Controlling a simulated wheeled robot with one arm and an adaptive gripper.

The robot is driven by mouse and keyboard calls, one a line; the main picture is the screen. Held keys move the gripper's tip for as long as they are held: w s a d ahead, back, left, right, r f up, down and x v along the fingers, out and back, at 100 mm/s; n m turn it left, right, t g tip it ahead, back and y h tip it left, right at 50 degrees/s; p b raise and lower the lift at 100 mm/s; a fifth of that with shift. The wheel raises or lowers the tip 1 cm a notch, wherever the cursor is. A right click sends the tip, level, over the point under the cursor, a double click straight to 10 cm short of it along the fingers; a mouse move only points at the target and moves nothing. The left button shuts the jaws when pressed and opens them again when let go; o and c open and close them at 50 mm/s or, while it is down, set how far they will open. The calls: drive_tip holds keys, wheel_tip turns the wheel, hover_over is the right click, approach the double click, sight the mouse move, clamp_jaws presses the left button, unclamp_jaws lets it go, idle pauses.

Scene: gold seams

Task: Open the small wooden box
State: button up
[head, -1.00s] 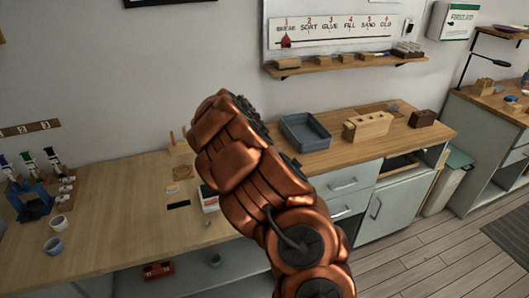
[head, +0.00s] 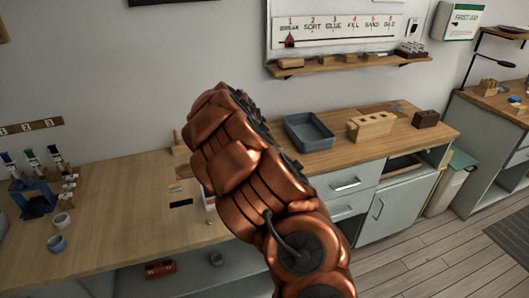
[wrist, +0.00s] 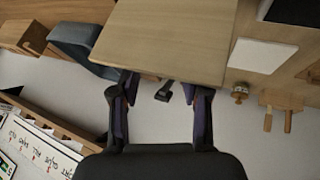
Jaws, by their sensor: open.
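In the wrist view a flat, pale wooden panel (wrist: 175,38), which looks like the small wooden box, fills the top middle. Only one broad face shows, so I cannot tell its lid from its body. My gripper (wrist: 161,84) is open, its two dark fingers apart at the panel's lower edge in the picture. I cannot tell whether they touch it. A small dark piece (wrist: 163,92) shows between the fingertips; what it is is unclear. In the head view my copper-coloured arm hides both the box and my gripper.
A blue-grey tray (head: 308,132) stands on the bench, beside a wooden block with holes (head: 371,125) and a dark brown block (head: 425,118). A wooden stand with pegs (wrist: 281,103) and a white square (wrist: 263,55) lie on the other side.

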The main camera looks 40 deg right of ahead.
drive_tip(key=v, duration=0.9)
drive_tip(key=shift+s+a+r, duration=0.1)
drive_tip(key=shift+s, duration=0.05)
